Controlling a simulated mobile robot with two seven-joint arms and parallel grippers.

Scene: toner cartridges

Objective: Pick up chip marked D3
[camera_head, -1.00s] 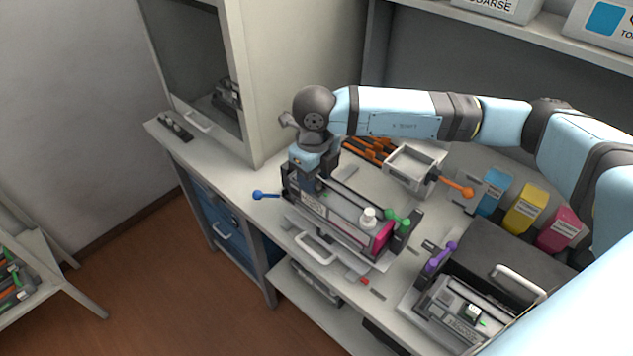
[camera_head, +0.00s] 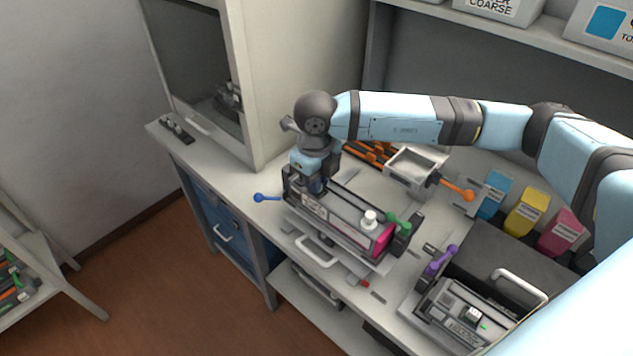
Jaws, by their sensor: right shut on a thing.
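My right gripper (camera_head: 314,190) points down at the left end of a long grey toner cartridge (camera_head: 342,216), which lies in a cradle on the bench. Its fingers are closed, and what they hold is hidden by the gripper and the cartridge's end. The cartridge has a pink end (camera_head: 384,239) and a white knob (camera_head: 369,219) on top. I cannot read a D3 mark anywhere, and I cannot make out the chip. My left gripper is not in view.
A blue-knobbed lever (camera_head: 258,197) and a green-handled lever (camera_head: 399,224) flank the cradle. A dark machine with a purple lever (camera_head: 441,260) is at right. Colored boxes (camera_head: 527,211) stand behind it.

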